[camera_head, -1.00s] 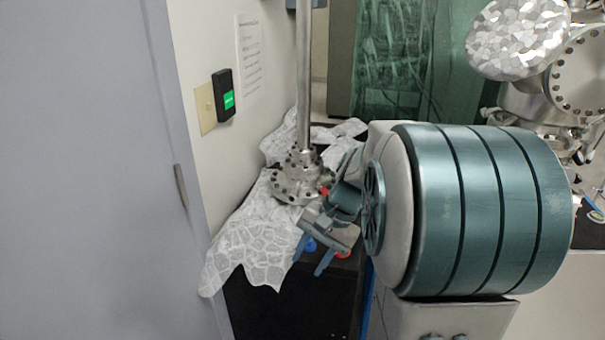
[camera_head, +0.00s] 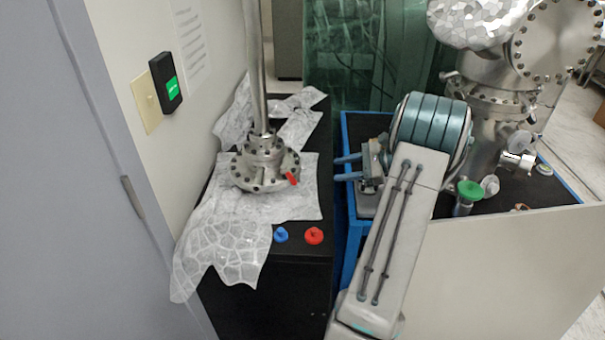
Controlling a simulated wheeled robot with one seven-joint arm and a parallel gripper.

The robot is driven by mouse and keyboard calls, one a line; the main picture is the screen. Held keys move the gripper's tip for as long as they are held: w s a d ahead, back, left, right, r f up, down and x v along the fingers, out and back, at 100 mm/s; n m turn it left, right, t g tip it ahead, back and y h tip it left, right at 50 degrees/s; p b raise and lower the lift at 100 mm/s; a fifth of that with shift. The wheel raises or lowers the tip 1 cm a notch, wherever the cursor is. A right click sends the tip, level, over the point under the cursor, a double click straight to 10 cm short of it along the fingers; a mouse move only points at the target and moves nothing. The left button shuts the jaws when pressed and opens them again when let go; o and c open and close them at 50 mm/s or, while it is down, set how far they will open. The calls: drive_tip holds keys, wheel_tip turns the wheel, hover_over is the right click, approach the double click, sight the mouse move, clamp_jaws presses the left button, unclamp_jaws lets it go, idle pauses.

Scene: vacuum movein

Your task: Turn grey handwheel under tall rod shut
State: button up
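The tall rod (camera_head: 255,70) stands upright on a round, bolted metal base (camera_head: 265,165) in the left middle of the head view. I cannot pick out a separate grey handwheel under it; the stepped round metal part there is grey, with a red tab (camera_head: 291,178) at its front right. My gripper (camera_head: 343,168) is right of this base, with its fingers pointing left toward it. The two fingers are apart with nothing between them. A clear gap separates them from the base.
Crumpled foil (camera_head: 232,240) lies under the base on a black cabinet. A blue knob (camera_head: 281,235) and a red knob (camera_head: 314,236) sit in front. A green-topped valve (camera_head: 470,190) and steel chamber (camera_head: 485,120) stand right of my arm. A wall is left.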

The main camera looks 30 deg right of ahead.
sight(305, 185)
drive_tip(key=p+x, duration=0.1)
drive_tip(key=x, duration=1)
drive_tip(key=shift+w+a+f, duration=0.15)
drive_tip(key=shift+a+f, duration=0.05)
drive_tip(key=shift+a, duration=0.15)
drive_tip(key=c, duration=0.7)
